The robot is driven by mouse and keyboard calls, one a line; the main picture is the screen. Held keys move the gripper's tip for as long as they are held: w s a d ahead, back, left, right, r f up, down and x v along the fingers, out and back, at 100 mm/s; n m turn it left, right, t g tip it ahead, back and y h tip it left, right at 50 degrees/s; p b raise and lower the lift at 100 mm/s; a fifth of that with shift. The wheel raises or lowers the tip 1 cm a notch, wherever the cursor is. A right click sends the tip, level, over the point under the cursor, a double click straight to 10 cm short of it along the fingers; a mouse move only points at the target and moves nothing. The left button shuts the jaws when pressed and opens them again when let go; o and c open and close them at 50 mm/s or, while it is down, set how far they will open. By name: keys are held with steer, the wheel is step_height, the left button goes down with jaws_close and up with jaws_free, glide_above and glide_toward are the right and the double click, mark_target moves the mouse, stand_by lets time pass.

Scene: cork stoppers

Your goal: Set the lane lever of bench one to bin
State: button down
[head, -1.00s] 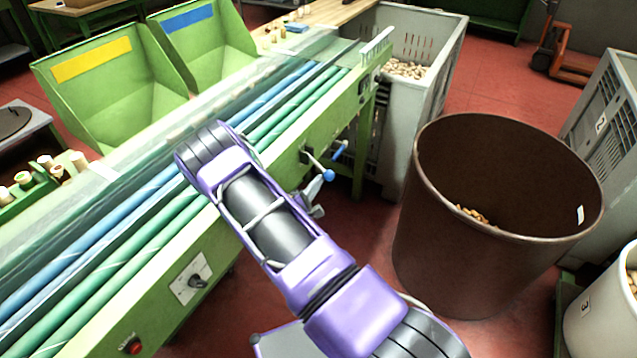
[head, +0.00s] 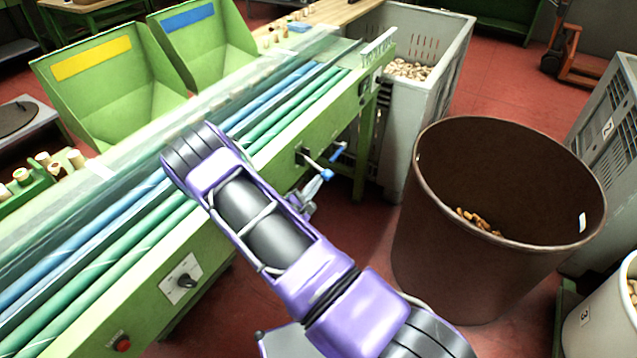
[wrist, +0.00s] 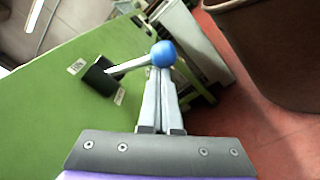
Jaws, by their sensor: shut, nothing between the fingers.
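The lane lever (wrist: 128,67) is a pale metal rod with a blue ball knob (wrist: 162,54). It comes out of a black slot plate on the green side of the bench and points right in the wrist view. Small labels sit on either side of the plate, too small to read. In the head view the blue knob (head: 327,175) shows beside the bench. My gripper (wrist: 158,82) is shut and empty, its fingertips at the knob; I cannot tell whether they touch. In the head view my forearm hides most of the gripper.
The green bench (head: 150,320) carries blue and green rollers, with a rotary switch (head: 187,281) on its side. A large brown tub (head: 440,240) stands to the right. A grey crate (head: 455,50) with corks stands behind. Red floor lies between bench and tub.

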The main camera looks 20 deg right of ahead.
mark_target(320, 169)
steer(key=r+n+p, duration=0.1)
steer(key=r+n, duration=0.1)
steer(key=n, duration=0.1)
steer(key=r+n+p, duration=0.2)
steer(key=n, duration=0.1)
steer(key=s+r+n+p, duration=0.1)
steer(key=r+n, duration=0.1)
steer(key=n, duration=0.1)
steer(key=shift+d+r+g, duration=0.2)
steer(key=shift+d+g, duration=0.2)
steer(key=shift+r+p, duration=0.35)
steer(key=shift+p, duration=0.05)
steer(key=shift+a, duration=0.1)
